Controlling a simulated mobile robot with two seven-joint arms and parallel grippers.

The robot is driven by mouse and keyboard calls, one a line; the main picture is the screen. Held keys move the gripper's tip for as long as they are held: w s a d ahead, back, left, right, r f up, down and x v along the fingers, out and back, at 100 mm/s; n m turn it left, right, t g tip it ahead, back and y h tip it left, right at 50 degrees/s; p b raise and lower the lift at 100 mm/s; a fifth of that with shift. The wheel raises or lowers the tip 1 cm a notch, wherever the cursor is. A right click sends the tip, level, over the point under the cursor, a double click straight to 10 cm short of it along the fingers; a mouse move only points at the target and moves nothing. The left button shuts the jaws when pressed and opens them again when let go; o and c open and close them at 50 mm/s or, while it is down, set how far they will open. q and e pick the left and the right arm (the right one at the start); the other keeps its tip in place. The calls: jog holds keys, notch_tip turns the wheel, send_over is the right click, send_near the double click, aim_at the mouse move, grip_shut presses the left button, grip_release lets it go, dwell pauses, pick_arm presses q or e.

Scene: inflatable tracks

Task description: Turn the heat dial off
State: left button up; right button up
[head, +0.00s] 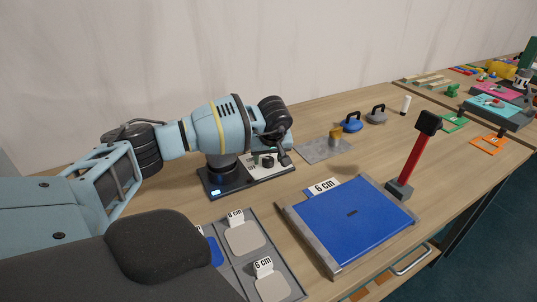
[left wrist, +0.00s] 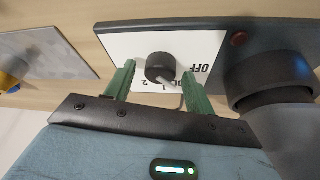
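The heat dial is a round black knob (left wrist: 160,68) on a white panel (left wrist: 120,45) in the left wrist view. Its pale pointer line slants to the lower right. "OFF" is printed to the right, and partly hidden numerals lie below. In the head view the dial (head: 267,161) sits on the dark heater unit (head: 215,184). My left gripper (left wrist: 158,72) has its two green fingers spread, one on each side of the knob, with gaps visible. In the head view my left gripper (head: 284,158) reaches down at the panel's right side. My right gripper is out of view.
A dark round part (left wrist: 265,80) of the unit stands close to the right finger in the left wrist view. A grey plate (head: 325,149) lies beyond the unit.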

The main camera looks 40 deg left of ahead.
pick_arm(q)
jog(key=c, duration=0.9)
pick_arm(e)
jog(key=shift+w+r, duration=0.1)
pick_arm(q)
jog(key=shift+r+n, duration=0.1)
jog(key=shift+n, duration=0.3)
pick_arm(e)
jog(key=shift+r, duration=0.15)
pick_arm(q)
jog(key=shift+w+n+p, duration=0.1)
jog(key=shift+n+p, duration=0.2)
jog(key=shift+n+g+y+p, duration=0.35)
jog(key=shift+n+g, duration=0.25)
jog(key=shift+n, duration=0.5)
jog(key=shift+w+n+g, duration=0.15)
jog(key=shift+n+g, duration=0.65)
jog(key=shift+n, duration=1.4)
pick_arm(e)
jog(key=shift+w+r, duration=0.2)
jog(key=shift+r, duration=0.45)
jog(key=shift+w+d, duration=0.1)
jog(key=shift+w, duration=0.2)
pick_arm(q)
jog(key=o, duration=1)
